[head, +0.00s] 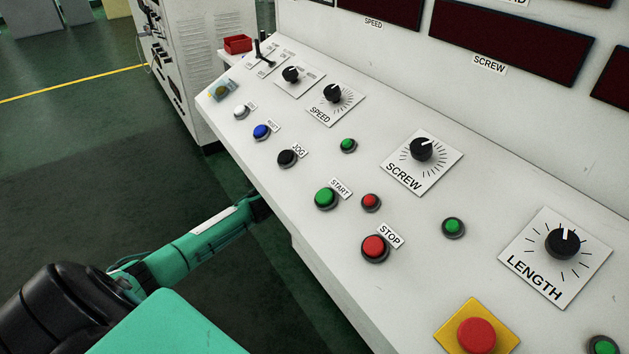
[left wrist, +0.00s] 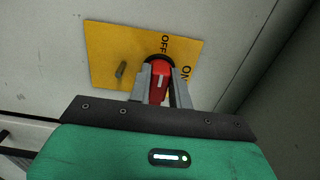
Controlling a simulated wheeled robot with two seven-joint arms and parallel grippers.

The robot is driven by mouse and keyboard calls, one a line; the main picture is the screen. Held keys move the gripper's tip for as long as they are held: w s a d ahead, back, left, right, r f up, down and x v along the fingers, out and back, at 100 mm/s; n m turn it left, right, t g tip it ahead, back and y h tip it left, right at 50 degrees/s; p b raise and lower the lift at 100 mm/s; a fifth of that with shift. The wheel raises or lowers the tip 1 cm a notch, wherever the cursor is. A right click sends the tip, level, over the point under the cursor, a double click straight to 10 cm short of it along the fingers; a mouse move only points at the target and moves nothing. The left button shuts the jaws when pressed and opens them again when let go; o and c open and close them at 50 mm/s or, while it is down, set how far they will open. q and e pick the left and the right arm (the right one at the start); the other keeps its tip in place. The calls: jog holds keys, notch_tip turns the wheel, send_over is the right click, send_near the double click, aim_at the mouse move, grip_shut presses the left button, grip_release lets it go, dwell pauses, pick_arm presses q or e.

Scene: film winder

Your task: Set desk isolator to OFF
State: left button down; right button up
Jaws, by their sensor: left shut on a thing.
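The desk isolator is a red handle (left wrist: 160,69) with a white mark, on a yellow plate (left wrist: 103,42) in the left wrist view. The plate reads OFF above the handle and ON to its right, as pictured. The handle runs roughly up and down in that view, its upper end near the OFF lettering; its exact setting is hard to tell. My left gripper (left wrist: 162,74) is shut on the handle, one grey finger on each side. In the head view my left arm reaches beneath the desk's front edge, and the gripper and isolator are hidden. My right gripper is not in view.
The sloping control desk (head: 325,245) carries several buttons and dials, with a red emergency button (head: 476,335) on yellow at the front. A small grey peg (left wrist: 121,69) stands out from the isolator plate. A grey cabinet (head: 195,65) is behind; open green floor lies left.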

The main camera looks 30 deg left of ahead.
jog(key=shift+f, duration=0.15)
pick_arm(q)
jog(key=c, duration=1.3)
grip_release()
jog(key=shift+s, duration=0.1)
jog(key=v, duration=1.3)
jog(key=shift+s+a, duration=0.1)
jog(key=shift+s, duration=0.2)
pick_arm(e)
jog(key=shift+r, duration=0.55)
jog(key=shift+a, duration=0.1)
